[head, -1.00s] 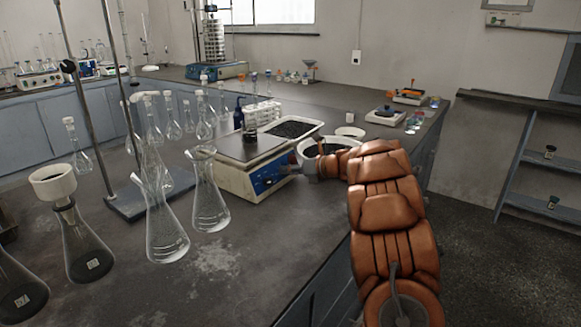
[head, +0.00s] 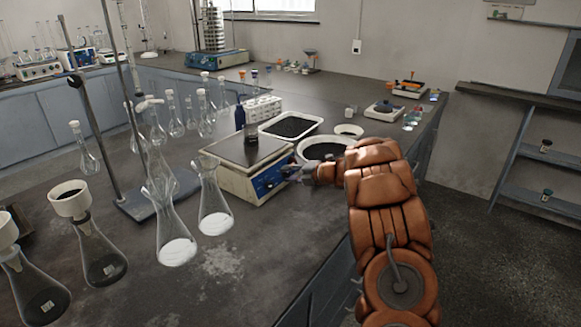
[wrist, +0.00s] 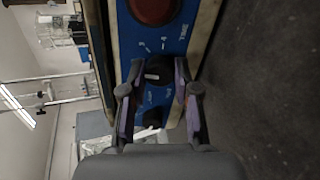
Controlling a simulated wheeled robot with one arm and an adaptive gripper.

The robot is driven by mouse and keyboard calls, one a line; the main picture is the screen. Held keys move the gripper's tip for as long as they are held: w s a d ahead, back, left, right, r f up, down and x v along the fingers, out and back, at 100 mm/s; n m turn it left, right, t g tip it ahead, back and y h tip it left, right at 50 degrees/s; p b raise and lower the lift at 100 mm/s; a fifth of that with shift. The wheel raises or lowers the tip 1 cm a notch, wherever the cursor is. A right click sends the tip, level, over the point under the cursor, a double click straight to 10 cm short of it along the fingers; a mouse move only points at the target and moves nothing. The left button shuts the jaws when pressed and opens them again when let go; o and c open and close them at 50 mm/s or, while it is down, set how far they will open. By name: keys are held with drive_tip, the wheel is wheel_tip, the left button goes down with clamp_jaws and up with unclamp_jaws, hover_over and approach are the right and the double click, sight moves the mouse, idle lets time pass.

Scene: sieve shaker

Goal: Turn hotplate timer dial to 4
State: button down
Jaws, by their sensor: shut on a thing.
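The hotplate (head: 248,150) has a flat grey top and a blue front panel (head: 267,183). My gripper (head: 287,172) reaches the right part of that panel from the right. In the wrist view my gripper (wrist: 158,80) has its two fingers on either side of a black dial (wrist: 157,68) and is shut on it. Printed markings, one looking like a 4, sit above the dial in the picture, with lettering at their right. The dial's exact setting is too small to read. A second black knob (wrist: 153,118) and a round red part (wrist: 153,10) are on the same panel.
White trays of dark grains (head: 262,130) and a round white bowl (head: 299,152) are close behind and right. Glass flasks (head: 214,205) stand in front and left. The bench edge runs under my arm.

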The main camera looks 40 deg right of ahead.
drive_tip(key=m+p, duration=0.4)
drive_tip(key=shift+r+m+p, duration=0.25)
drive_tip(key=shift+m+p, duration=0.05)
drive_tip(key=shift+m, duration=0.1)
drive_tip(key=m+p, duration=0.5)
drive_tip(key=shift+m+p, duration=0.3)
drive_tip(key=shift+p, duration=0.05)
drive_tip(key=m+p, duration=0.4)
drive_tip(key=shift+h, duration=0.4)
drive_tip(key=shift+f+m+p, duration=0.2)
drive_tip(key=shift+m+p, duration=1.4)
drive_tip(key=shift+m, duration=0.4)
drive_tip(key=c, duration=0.8)
unclamp_jaws()
drive_tip(key=shift+c, duration=0.2)
